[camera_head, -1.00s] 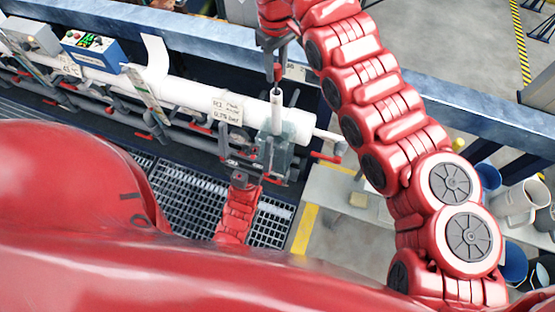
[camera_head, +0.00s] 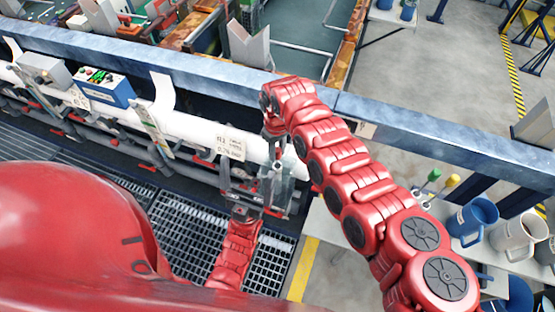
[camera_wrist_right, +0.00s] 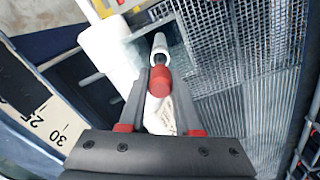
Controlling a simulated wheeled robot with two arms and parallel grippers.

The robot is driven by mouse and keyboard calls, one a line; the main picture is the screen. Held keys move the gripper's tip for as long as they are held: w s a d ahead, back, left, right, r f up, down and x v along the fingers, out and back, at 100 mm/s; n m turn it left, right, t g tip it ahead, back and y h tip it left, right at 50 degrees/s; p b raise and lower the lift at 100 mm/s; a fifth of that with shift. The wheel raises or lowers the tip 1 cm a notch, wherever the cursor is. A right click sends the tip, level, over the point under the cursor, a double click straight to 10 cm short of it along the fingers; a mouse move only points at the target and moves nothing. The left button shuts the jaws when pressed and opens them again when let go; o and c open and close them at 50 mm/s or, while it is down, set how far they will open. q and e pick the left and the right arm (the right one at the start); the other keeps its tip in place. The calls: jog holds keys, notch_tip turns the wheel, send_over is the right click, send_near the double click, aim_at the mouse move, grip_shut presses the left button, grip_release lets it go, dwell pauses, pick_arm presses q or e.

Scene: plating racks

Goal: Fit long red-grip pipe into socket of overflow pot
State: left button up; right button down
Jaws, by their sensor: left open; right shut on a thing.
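My right gripper (camera_head: 272,145) reaches down over the clear overflow pot (camera_head: 275,188). It is shut on the long red-grip pipe; the red grip (camera_wrist_right: 160,82) sits between the fingertips in the right wrist view, with the pale tube running away beyond it. In the head view the pipe (camera_head: 277,164) points down, roughly upright, into the pot's clear walls. The pot's socket is hidden, so I cannot tell whether the pipe's end is seated. My left gripper (camera_head: 244,210) is open, low beside the pot at its near side.
A thick white pipe (camera_head: 190,128) with labels runs left of the pot, above grey pipes with red handles. A blue rail (camera_head: 420,130) crosses behind. A blue instrument box (camera_head: 105,88) sits at left. Blue and white mugs (camera_head: 518,236) stand on a table at right. Floor grating (camera_head: 190,225) lies below.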

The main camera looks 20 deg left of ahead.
aim_at(277, 159)
notch_tip(277, 159, down, 3)
jog(key=shift+f, duration=0.45)
jog(key=shift+f, duration=0.2)
jog(key=c, duration=0.6)
grip_release()
jog(key=shift+r, duration=0.15)
